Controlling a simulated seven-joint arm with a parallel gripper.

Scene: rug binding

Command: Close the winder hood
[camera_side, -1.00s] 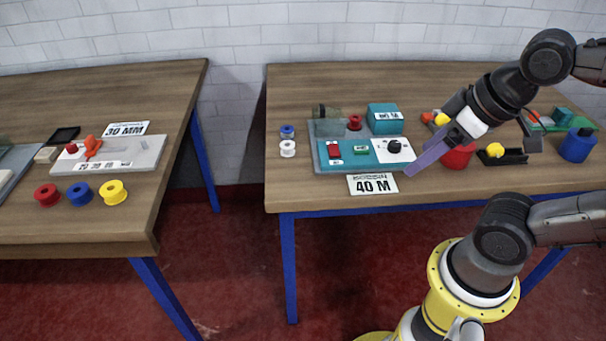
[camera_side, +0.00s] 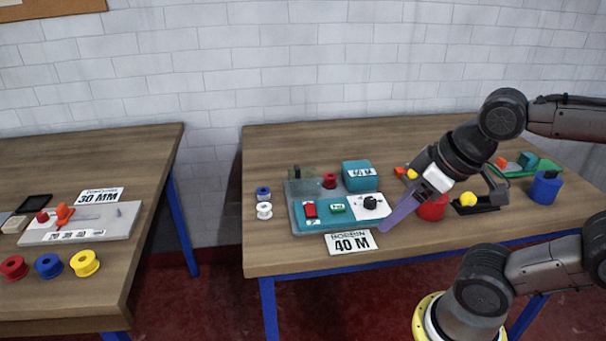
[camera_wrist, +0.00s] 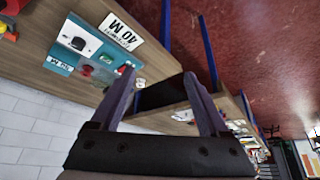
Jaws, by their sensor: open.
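The teal and grey winder (camera_side: 296,217) sits on the right table, with a red button (camera_side: 310,209), a green button and a black knob (camera_side: 370,201) on a white plate. A dull grey-green, see-through piece (camera_side: 301,172) stands up at its back left; it looks like the raised hood, but its outline is faint. The winder shows partly in the wrist view (camera_wrist: 65,57). My gripper (camera_side: 385,228), with long purple fingers, is beside the winder's front right corner. It is open and empty in the wrist view (camera_wrist: 159,73); I cannot tell whether it touches the winder.
A "40 M" card (camera_side: 351,243) lies in front of the winder. Blue and white spools (camera_side: 264,211) stand to its left. A red container (camera_side: 432,211), a black holder and a blue container (camera_side: 545,187) stand to its right. The left table (camera_side: 60,160) holds another device and spools.

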